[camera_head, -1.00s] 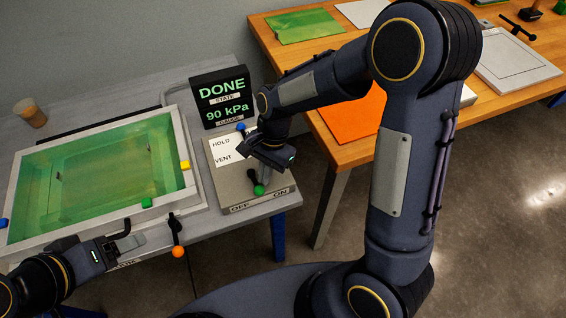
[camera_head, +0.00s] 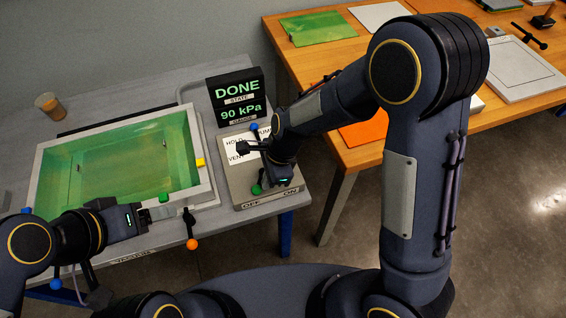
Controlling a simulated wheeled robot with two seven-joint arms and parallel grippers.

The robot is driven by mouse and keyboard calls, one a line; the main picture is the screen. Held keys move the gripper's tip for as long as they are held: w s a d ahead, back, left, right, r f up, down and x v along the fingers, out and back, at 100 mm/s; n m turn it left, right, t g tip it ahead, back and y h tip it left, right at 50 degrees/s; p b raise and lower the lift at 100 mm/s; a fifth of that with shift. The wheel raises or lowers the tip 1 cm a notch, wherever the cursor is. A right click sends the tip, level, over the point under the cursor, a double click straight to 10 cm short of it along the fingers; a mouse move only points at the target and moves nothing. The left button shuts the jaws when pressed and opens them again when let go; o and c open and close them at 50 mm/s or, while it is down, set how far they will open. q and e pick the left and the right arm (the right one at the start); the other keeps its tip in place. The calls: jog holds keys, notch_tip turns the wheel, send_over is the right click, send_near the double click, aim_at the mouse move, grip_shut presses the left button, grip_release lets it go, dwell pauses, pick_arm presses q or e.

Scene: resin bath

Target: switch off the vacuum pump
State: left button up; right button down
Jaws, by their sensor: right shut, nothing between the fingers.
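The vacuum pump's grey panel (camera_head: 238,187) stands right of the bath, with OFF and ON labels on its front edge. Its green-knobbed lever (camera_head: 257,189) leans left, on the OFF side. A blue-knobbed lever (camera_head: 253,127) stands by the HOLD and VENT labels. A black display (camera_head: 236,98) behind reads DONE and 90 kPa. My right gripper (camera_head: 279,187) points down over the panel, just right of the green knob, shut and empty; its fingertips are partly hidden. My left gripper (camera_head: 158,212) is at the bath's front edge; its finger opening is unclear.
The resin bath (camera_head: 48,183) holds green fluid and has coloured knobs on its rim. An orange-knobbed lever (camera_head: 191,243) hangs at its front, near my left gripper. A cup (camera_head: 48,104) stands behind it. A wooden table (camera_head: 372,155) holds sheets and a frame.

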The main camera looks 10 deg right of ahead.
pick_arm(q)
jog(key=shift+r, duration=0.1)
dwell(0.5)
pick_arm(e)
jog(key=shift+w+d+r, duration=0.15)
jog(key=shift+d, duration=0.15)
jog(key=d, duration=0.1)
jog(key=d+r, duration=0.1)
jog(key=d+r+p, duration=0.1)
jog(key=shift+w+d+r, duration=0.1)
jog(key=shift+w+d, duration=0.25)
jog(key=shift+d, duration=0.05)
pick_arm(q)
jog(key=shift+s+d+r+p, duration=0.2)
jog(key=shift+d+r+p, duration=0.15)
jog(key=shift+r, duration=0.4)
pick_arm(e)
jog(key=v, duration=0.8)
jog(key=shift+r, duration=0.1)
